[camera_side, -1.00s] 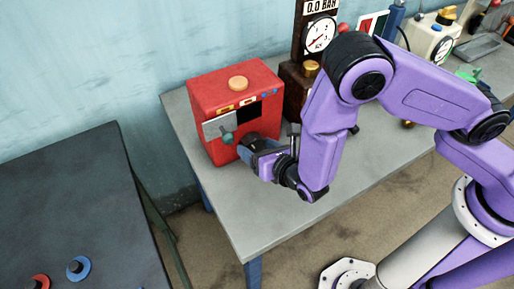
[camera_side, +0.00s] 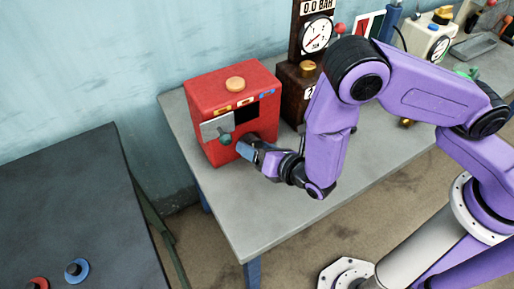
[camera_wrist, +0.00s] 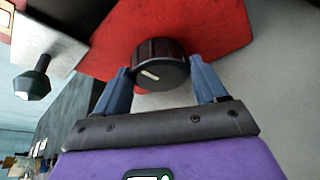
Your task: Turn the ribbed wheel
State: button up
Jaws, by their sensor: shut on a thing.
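The ribbed wheel (camera_wrist: 160,64) is a black knurled knob with a pale pointer mark, on the lower front of the red box (camera_side: 235,105). My gripper (camera_wrist: 160,78) is shut on the ribbed wheel, with one blue finger on each side of it in the wrist view. The pointer mark lies slanted, left of the knob's middle. In the side view my gripper (camera_side: 243,148) is at the box's lower front, and its fingers hide the wheel there.
A grey plate (camera_side: 217,127) with a dark green knob (camera_side: 226,138) is on the box front, left of my gripper. A dark gauge stand (camera_side: 297,85) stands right of the box. The grey bench (camera_side: 250,215) in front is clear.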

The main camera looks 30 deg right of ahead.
jog(key=shift+r, duration=0.1)
jog(key=o, duration=1)
jog(key=shift+o, duration=0.2)
jog(key=v, duration=1.7)
jog(key=shift+s, duration=0.25)
